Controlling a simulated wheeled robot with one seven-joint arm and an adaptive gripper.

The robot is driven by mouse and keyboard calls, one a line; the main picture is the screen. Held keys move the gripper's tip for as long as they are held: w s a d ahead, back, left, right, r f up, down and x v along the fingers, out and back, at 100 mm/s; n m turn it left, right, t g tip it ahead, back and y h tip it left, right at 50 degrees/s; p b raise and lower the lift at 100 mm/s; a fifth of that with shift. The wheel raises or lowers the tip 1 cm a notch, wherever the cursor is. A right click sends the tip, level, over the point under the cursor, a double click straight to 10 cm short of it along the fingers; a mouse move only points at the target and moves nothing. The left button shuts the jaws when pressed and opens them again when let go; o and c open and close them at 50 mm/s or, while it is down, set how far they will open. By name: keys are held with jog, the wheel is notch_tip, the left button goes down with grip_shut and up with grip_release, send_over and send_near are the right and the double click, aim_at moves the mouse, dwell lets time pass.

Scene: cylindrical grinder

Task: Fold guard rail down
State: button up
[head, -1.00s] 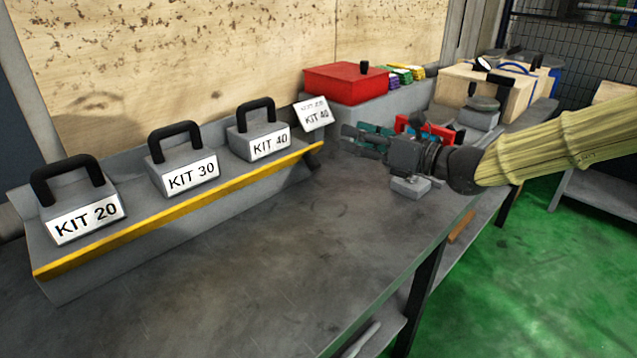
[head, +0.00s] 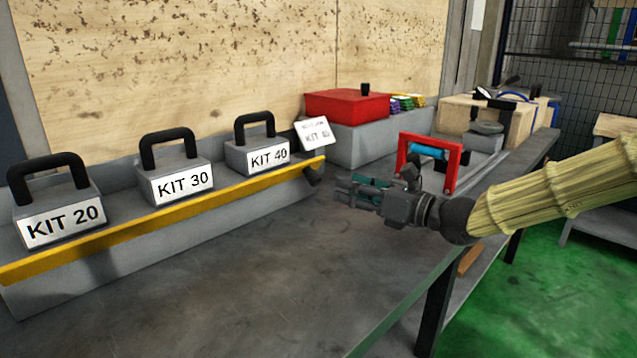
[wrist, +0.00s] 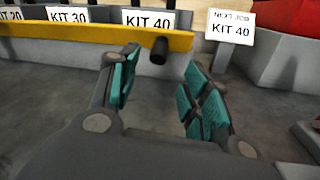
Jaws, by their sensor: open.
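The guard rail (head: 165,213) is a long yellow bar along the front of the grey kit shelf, running in front of the kits. At its right end is a short dark grip (head: 315,172). My gripper (head: 347,188) is open and empty, just right of that end and above the bench, pointing at the shelf. In the wrist view the rail (wrist: 75,33) crosses the top, and the dark grip (wrist: 158,51) shows between my two teal-padded fingers (wrist: 160,72), ahead of them. Contact is not visible.
Behind the rail stand KIT 20 (head: 58,208), KIT 30 (head: 175,172) and KIT 40 (head: 257,152), with black handles. A KIT 40 sign (head: 316,132) stands near the rail's right end. A red frame (head: 455,168) stands behind my gripper. The bench front (head: 260,290) is clear.

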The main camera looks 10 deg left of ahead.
aim_at(320, 180)
jog(key=shift+b+x, duration=0.75)
jog(key=shift+x, duration=3.95)
jog(key=shift+f, duration=0.1)
jog(key=c, duration=1)
jog(key=shift+f, duration=0.1)
